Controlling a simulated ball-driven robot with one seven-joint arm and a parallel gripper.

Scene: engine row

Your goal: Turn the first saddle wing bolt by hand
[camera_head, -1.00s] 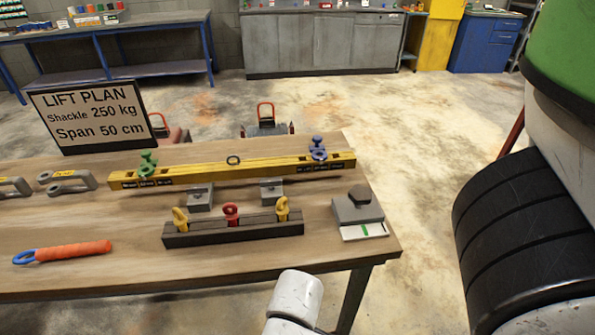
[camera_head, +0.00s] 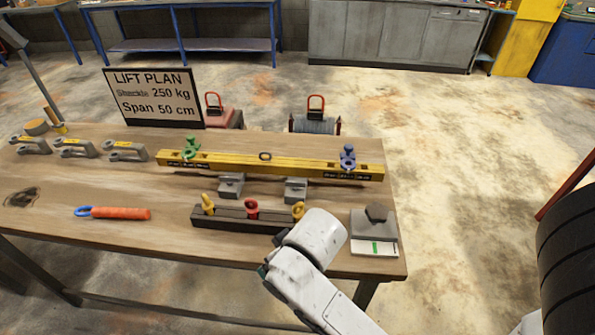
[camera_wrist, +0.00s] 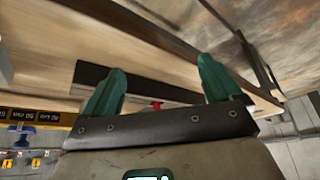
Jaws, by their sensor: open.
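A yellow spreader beam (camera_head: 225,162) lies across two grey stands on the wooden table (camera_head: 170,237). A green saddle (camera_head: 191,147) sits near its left end and a blue saddle (camera_head: 347,156) near its right end. Each has an upright piece on top; the wing bolts are too small to make out. The beam and blue saddle (camera_wrist: 20,135) also show at the left of the wrist view. My gripper (camera_wrist: 161,65) has teal fingers spread apart with nothing held between them. In the head view it is mostly hidden behind my white wrist, near the table's front edge.
A dark rack (camera_head: 233,218) with yellow and red eye bolts stands in front of the beam, beside my arm. Shackles (camera_head: 75,149), an orange-handled tool (camera_head: 120,213) and the lift plan sign (camera_head: 153,97) are left.

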